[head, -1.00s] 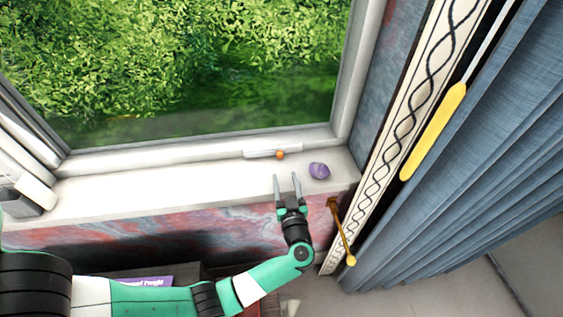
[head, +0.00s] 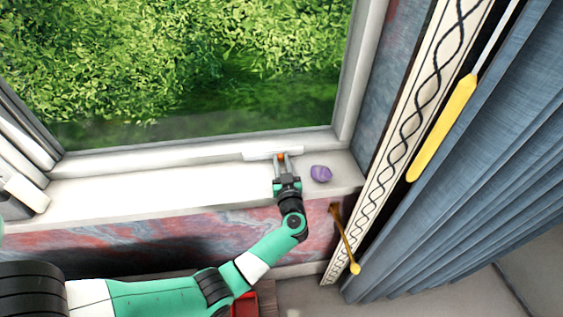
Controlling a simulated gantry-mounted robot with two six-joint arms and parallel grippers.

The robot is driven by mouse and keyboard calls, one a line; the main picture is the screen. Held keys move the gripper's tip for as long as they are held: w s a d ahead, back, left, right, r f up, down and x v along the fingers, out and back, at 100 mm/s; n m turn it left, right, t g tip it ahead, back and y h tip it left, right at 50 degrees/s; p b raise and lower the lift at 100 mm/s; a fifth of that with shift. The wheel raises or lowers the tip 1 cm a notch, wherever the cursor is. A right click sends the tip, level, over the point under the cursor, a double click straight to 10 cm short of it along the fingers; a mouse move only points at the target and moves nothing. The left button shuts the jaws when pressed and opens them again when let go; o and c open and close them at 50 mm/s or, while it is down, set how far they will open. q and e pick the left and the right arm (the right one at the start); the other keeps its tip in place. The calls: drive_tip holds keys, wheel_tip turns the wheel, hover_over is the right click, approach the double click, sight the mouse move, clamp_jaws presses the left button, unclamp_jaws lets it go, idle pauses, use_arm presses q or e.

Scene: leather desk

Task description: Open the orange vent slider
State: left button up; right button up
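The orange vent slider (head: 281,156) is a small orange knob on a pale strip (head: 255,156) at the foot of the window frame, near the right end of that strip. My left gripper (head: 281,160) reaches over the sill with its two fingers pointing at the window, one on each side of the knob. The fingers look apart. I cannot tell whether they touch the knob. My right gripper does not show.
A purple stone-like lump (head: 321,174) sits on the white sill (head: 150,189) just right of my gripper. A brass hook (head: 345,240) hangs below the sill at right. A yellow handle (head: 442,128) hangs by the blue curtain (head: 480,190). The sill to the left is clear.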

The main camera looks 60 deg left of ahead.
use_arm(q)
clamp_jaws()
idle(0.5)
idle(0.5)
